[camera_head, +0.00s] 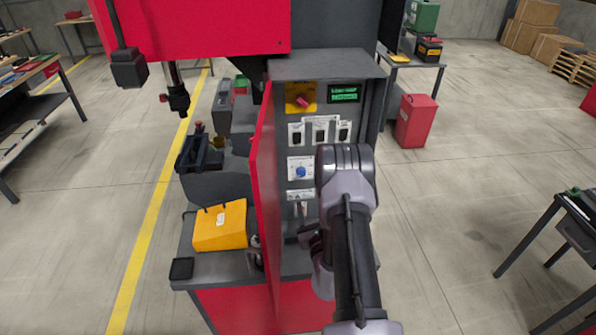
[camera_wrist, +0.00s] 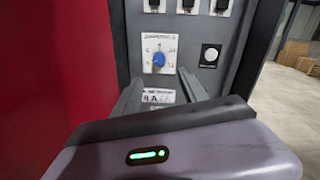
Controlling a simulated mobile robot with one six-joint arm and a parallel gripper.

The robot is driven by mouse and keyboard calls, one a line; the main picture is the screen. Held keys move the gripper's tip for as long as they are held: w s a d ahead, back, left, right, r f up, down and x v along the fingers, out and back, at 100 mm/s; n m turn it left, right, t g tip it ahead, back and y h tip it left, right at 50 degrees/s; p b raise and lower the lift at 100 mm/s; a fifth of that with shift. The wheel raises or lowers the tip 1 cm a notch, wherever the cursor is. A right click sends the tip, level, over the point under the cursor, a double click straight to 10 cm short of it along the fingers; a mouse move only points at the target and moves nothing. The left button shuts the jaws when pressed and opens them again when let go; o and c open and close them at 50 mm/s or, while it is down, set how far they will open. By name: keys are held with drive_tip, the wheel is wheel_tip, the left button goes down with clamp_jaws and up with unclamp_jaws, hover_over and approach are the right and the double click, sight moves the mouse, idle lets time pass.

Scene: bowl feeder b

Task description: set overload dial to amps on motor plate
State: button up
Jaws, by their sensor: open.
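The overload dial is a blue knob (camera_head: 300,172) on a white scale plate inside the open grey cabinet. In the wrist view the blue knob (camera_wrist: 159,59) sits ahead, slightly above the fingertips, with marks around it too small to read. My gripper (camera_wrist: 160,88) is open and empty, its two fingers pointing at the panel below the knob, apart from it. In the head view my arm hides most of the gripper. A white label (camera_wrist: 158,96) with print, partly legible as "A", shows between the fingers. I cannot identify a motor plate for certain.
The red cabinet door (camera_head: 266,190) stands open to the left of the panel. Above the dial are several black switches (camera_head: 320,132), a red-and-yellow rotary switch (camera_head: 301,97) and a green display (camera_head: 345,94). A round button (camera_wrist: 209,55) sits right of the dial. A yellow box (camera_head: 220,226) lies on the left ledge.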

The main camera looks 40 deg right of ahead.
sight(302, 175)
drive_tip(key=p+x, duration=0.1)
drive_tip(key=x, duration=1.1)
drive_tip(key=shift+w+d+f, duration=0.1)
drive_tip(key=shift+w, duration=0.2)
drive_tip(key=shift+w+d+f, duration=0.1)
drive_tip(key=shift+w+d, duration=0.05)
drive_tip(key=shift+w, duration=0.3)
clamp_jaws()
